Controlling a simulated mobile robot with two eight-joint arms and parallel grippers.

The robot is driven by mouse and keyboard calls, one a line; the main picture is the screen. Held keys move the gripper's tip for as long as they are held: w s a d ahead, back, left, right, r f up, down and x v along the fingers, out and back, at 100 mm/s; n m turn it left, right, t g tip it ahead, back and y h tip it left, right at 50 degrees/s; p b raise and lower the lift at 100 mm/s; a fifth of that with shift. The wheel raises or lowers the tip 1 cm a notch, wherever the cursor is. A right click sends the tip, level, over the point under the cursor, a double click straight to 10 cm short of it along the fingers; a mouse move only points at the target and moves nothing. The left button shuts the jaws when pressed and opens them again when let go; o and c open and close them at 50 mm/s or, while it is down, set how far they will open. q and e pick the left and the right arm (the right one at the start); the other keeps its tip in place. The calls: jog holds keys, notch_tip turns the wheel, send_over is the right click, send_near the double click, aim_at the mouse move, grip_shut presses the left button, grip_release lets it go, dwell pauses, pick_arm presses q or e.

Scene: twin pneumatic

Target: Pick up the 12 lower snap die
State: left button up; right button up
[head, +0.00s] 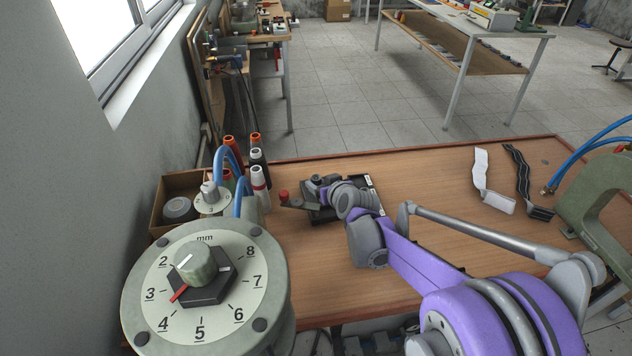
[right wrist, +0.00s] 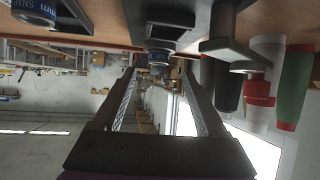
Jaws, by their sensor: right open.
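The fingers are apart and nothing is clasped. Its label is too small to read. Another blue-labelled die (right wrist: 38,12) shows at the top left. In the head view my right gripper (head: 322,188) is low over the tray area, partly hidden by its wrist. My left gripper is not in view.
Red, white and dark bottles (head: 260,178) and a cardboard box (head: 170,190) stand left of the tray. A dial gauge (head: 205,285) is at the front left. A red-knobbed lever (head: 283,196) is near the gripper.

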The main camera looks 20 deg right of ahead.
aim_at(316, 178)
jog(key=x, duration=0.5)
jog(key=shift+d+f, duration=0.15)
jog(key=shift+f, duration=0.05)
grip_shut()
